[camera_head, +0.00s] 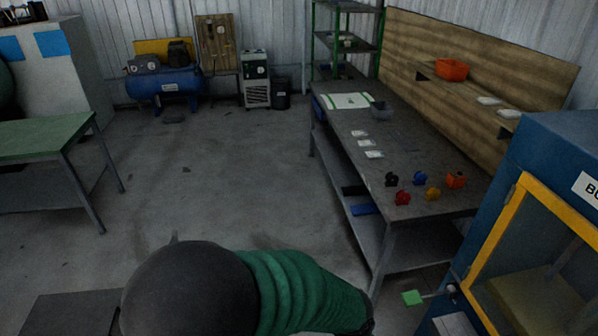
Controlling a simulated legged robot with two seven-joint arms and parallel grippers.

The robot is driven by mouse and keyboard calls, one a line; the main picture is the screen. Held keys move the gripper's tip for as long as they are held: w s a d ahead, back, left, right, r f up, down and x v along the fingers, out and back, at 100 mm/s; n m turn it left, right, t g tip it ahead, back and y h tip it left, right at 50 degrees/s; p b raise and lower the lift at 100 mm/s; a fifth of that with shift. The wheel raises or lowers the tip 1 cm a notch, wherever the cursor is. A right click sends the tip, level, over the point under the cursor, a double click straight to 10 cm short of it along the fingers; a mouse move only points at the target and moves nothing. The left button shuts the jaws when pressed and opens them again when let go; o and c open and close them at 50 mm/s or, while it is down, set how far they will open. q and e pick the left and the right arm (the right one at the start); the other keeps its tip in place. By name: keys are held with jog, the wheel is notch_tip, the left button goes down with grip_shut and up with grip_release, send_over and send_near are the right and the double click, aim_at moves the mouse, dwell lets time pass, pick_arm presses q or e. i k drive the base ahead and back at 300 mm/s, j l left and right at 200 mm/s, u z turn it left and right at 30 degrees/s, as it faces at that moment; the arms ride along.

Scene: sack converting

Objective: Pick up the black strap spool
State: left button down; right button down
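The black strap spool (391,179) is small and dark. It sits on the near part of the grey workbench (415,150), at the left of a small group of coloured items. A blue spool (419,178) is to its right, a red spool (402,197) is just in front of it, and a yellow spool (433,193) is to the front right. Nothing is touching the black spool as far as I can see. Neither of my grippers can be made out in this view.
Several pale labels or packets (367,143) lie farther back on the bench. A blue machine with a yellow frame (509,230) stands at the right. A green-topped table (45,138) is at the left. The floor between is mostly clear.

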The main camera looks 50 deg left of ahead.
aim_at(391, 178)
jog(key=u, duration=1)
jog(key=i+j+z, duration=0.15)
jog(key=i+j, duration=0.15)
jog(key=i, duration=0.2)
jog(key=i+j+z, duration=0.1)
jog(key=i+j, duration=0.3)
jog(key=i+j+z, duration=0.15)
jog(key=i+j, duration=0.3)
jog(key=i, duration=0.15)
jog(key=i+j+z, duration=0.15)
jog(key=i+j, duration=0.3)
jog(key=i+j+z, duration=0.1)
jog(key=i+j, duration=0.3)
jog(key=j, duration=0.15)
jog(key=i+j+z, duration=0.15)
jog(key=i+j, duration=0.3)
jog(key=i+j+z, duration=0.15)
jog(key=i+j, duration=0.2)
jog(key=j, duration=0.35)
